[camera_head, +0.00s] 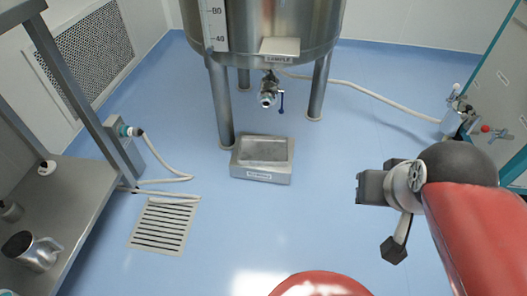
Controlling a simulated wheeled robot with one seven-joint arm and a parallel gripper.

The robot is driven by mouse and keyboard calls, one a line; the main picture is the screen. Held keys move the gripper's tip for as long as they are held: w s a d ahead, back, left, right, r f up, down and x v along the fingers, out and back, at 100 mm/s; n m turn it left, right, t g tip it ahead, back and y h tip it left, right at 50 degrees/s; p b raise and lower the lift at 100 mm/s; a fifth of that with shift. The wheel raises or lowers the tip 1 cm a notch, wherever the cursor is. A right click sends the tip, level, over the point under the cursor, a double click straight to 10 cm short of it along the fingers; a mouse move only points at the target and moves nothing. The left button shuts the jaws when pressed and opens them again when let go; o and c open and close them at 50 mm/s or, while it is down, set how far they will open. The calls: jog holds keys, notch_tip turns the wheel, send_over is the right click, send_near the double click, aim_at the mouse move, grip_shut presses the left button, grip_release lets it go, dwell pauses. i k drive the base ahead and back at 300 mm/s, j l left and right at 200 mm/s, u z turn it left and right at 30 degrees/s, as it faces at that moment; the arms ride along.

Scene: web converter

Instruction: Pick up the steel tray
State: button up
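The steel tray (236,166) appears to be the low rectangular steel piece on the blue floor, below the tank's outlet valve. It has a raised rim, a darker recessed top and a small label on its front face that I cannot read. My gripper (362,188) is at the right, at the end of my red arm, apart from the tray and to the right of it in the picture. Its fingers do not show clearly, so I cannot tell whether it is open or shut. I see nothing held in it.
A steel tank (262,22) on legs stands behind the tray, with a valve (268,95) hanging above it. A floor drain grate (163,226) and a hose (165,180) lie to the left. A steel shelf (75,185) holds a jug (30,252). Floor in front is clear.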

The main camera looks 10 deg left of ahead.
aim_at(254, 150)
jog(key=i+l, duration=0.75)
jog(key=i+l+u, duration=0.1)
jog(key=u, duration=0.3)
jog(key=l+u, duration=0.1)
jog(key=u, duration=0.3)
jog(key=i+l+u, duration=0.1)
jog(key=u, duration=0.3)
jog(key=l+u, duration=0.25)
jog(key=u, duration=0.8)
